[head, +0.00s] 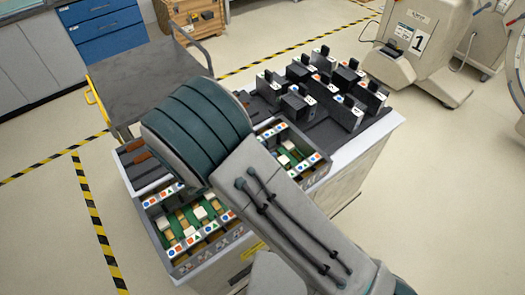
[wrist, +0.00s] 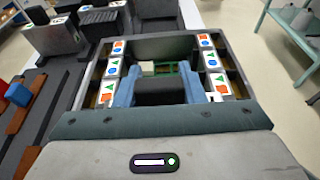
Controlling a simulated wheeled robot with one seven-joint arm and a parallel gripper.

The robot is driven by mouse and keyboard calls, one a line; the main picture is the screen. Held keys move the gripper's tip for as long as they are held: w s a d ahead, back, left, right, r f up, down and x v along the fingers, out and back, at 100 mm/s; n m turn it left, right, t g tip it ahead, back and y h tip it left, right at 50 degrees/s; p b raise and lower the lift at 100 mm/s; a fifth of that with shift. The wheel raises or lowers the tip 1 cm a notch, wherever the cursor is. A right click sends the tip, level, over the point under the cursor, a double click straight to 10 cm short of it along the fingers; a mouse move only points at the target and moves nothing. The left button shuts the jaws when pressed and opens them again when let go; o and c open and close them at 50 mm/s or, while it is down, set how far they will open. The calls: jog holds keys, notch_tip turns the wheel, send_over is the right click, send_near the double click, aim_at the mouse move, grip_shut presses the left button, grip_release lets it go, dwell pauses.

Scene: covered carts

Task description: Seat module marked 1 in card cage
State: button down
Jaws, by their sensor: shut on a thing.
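My gripper (wrist: 160,92) shows in the wrist view as two blue fingers shut on a dark module (wrist: 160,90), its mark not readable. The module is over or inside a grey card cage (wrist: 150,45); its depth cannot be told. The cage's two side rails carry orange square, blue circle and green triangle labels, and a green board shows beyond the module. In the head view my arm hides the gripper and module. Cage sections with green boards show on both sides of it, front left (head: 190,262) and right (head: 318,165).
Several black modules (head: 300,70) stand on the cart's dark tray at the back right; some also show at upper left in the wrist view (wrist: 60,35). A grey trolley (head: 140,75) is behind at left. A machine labelled 1 (head: 405,70) stands back right.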

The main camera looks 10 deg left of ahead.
jog(key=shift+f, duration=0.1)
jog(key=c, duration=0.8)
grip_release()
jog(key=shift+c, duration=0.2)
jog(key=b+v, duration=0.2)
jog(key=v, duration=1.2)
jog(key=shift+w, duration=0.1)
